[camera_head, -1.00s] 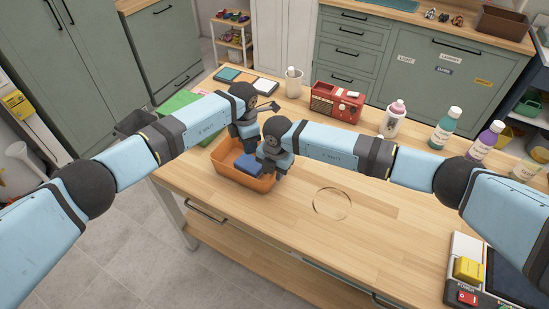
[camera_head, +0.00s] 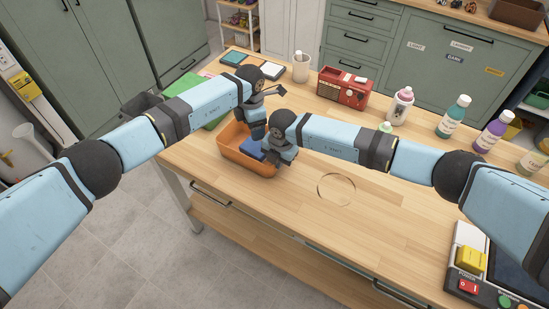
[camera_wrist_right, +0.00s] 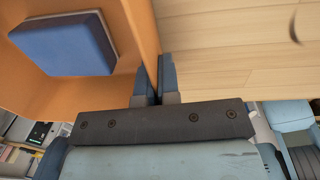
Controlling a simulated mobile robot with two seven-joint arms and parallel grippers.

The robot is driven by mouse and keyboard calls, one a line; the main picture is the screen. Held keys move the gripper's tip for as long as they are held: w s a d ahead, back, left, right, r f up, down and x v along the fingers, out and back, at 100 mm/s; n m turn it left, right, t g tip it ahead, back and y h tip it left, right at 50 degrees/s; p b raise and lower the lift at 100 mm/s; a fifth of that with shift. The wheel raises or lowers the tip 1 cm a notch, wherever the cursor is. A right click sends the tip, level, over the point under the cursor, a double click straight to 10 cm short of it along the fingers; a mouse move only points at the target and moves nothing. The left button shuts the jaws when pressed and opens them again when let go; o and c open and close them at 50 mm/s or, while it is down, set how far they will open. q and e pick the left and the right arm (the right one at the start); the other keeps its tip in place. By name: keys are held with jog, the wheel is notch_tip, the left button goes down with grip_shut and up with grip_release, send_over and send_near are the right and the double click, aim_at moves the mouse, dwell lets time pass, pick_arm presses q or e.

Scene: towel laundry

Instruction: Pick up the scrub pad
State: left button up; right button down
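The scrub pad is a blue block with a pale underside. It lies inside the orange bin (camera_head: 232,158), partly hidden behind my right gripper in the head view (camera_head: 250,149). In the right wrist view the pad (camera_wrist_right: 65,45) lies left of the fingers, apart from them. My right gripper (camera_wrist_right: 157,78) has one finger on each side of the bin's wall, close together on it. In the head view my right gripper (camera_head: 278,160) is at the bin's right side. My left gripper (camera_head: 258,132) is at the bin's far side; its fingers are too hidden to read.
A green cloth (camera_head: 197,92) lies behind my left arm. A device with a yellow block (camera_head: 472,261) sits at the front right.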

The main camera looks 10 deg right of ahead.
aim_at(254, 147)
pick_arm(q)
jog(key=shift+o, duration=0.9)
jog(key=shift+n, duration=0.4)
jog(key=n, duration=0.5)
jog(key=shift+s+a+r+h, duration=0.1)
jog(key=shift+a+r+h, duration=0.05)
jog(key=shift+a+h, duration=0.2)
jog(key=f+n, duration=0.3)
jog(key=n, duration=0.3)
jog(key=f+n+h, duration=0.1)
jog(key=f+n, duration=0.2)
jog(key=n, duration=0.3)
jog(key=f+n, duration=0.4)
jog(key=n, duration=0.1)
jog(key=shift+d+n, duration=0.25)
jog(key=shift+n, duration=0.15)
jog(key=c, duration=0.7)
